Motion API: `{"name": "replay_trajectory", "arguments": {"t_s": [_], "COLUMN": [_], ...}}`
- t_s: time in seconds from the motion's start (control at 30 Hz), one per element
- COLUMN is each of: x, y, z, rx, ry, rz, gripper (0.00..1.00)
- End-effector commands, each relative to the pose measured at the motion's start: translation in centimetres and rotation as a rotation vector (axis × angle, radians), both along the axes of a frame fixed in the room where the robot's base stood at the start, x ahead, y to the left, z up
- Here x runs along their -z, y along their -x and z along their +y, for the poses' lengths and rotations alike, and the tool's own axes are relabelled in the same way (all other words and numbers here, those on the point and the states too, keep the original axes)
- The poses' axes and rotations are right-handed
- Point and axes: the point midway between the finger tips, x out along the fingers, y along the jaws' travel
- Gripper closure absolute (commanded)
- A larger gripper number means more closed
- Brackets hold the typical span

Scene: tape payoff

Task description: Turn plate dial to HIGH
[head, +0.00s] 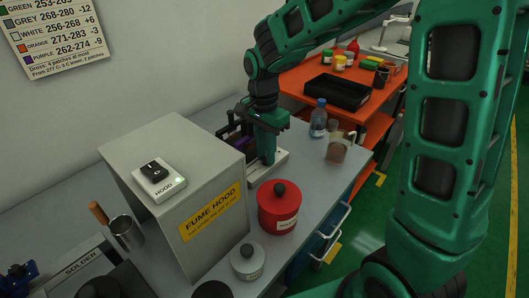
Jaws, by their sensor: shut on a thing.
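My green gripper (267,158) points down behind the fume hood, its fingers at the top of a pale, low plate unit (281,160) on the grey bench. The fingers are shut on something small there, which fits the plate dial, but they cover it. I cannot read the dial's setting or see its markings. The left part of the plate unit is hidden by the fume hood and my arm.
The grey fume hood (205,207) stands close on the left, with a hood switch (154,172) on top. A red lidded pot (279,212), a blue-capped bottle (318,120) and a glass jug (337,151) stand nearby. An orange bench (300,78) is behind.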

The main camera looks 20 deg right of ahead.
Motion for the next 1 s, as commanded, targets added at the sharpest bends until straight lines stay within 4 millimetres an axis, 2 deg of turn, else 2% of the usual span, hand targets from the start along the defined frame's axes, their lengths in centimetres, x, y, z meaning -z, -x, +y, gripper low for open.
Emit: {"name": "replay_trajectory", "arguments": {"t_s": [0.03,0.6,1.0], "x": [-0.26,-0.27,-0.26], "y": [-0.44,-0.49,-0.50], "z": [0.06,0.04,-0.03], "rx": [0.046,0.578,0.843], "ry": [-0.003,-0.006,-0.007], "rz": [-0.013,-0.013,-0.012], "gripper": [1.00,1.00,1.00]}}
